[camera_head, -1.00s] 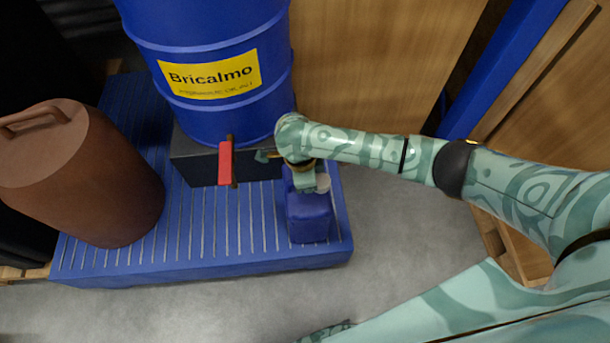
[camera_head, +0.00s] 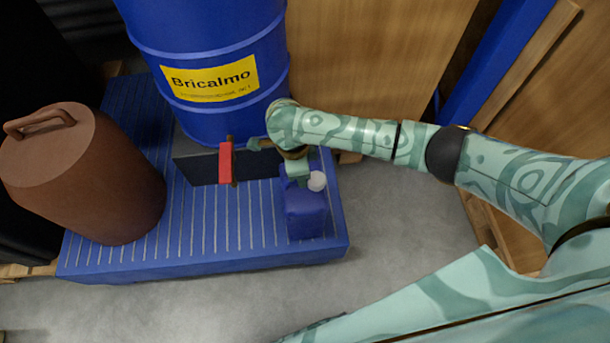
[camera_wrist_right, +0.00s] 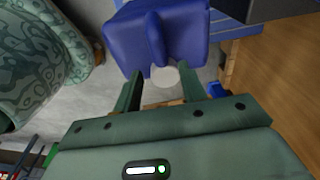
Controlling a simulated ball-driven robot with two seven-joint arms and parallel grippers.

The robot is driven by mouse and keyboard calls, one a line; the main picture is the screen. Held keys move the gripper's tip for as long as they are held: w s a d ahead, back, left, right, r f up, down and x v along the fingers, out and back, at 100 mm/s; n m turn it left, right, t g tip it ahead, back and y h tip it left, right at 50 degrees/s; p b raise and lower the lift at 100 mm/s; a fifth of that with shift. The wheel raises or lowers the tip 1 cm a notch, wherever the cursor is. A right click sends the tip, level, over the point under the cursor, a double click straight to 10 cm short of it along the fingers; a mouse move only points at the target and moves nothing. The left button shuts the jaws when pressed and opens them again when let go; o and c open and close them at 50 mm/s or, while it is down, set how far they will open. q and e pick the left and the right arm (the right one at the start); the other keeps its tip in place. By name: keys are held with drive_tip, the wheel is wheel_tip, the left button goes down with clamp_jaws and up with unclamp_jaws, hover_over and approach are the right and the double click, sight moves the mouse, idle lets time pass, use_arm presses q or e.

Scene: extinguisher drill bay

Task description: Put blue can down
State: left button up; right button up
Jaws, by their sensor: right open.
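The blue can (camera_head: 306,216) with a round white cap (camera_head: 317,181) stands upright on the front right part of the blue slatted pallet (camera_head: 200,262). My right gripper (camera_head: 297,180) is at the can's top, on its far side in the head view. In the right wrist view my right gripper (camera_wrist_right: 160,75) is open, its two fingers apart. The blue can (camera_wrist_right: 130,38) is just beyond the fingertips, its ridge-like handle in line with the gap between them. The white cap (camera_wrist_right: 165,77) shows between the fingers. My left gripper is not in view.
A large blue drum (camera_head: 212,60) with a yellow label stands at the back of the pallet. A brown lidded container (camera_head: 85,180) stands at left. A dark panel (camera_head: 197,169) with a red part (camera_head: 226,163) is left of my right gripper. Grey floor (camera_head: 400,215) is open at right.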

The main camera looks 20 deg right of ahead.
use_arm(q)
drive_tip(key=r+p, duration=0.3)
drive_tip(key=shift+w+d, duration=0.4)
use_arm(e)
wheel_tip(320, 180, up, 7)
drive_tip(key=shift+a, duration=0.45)
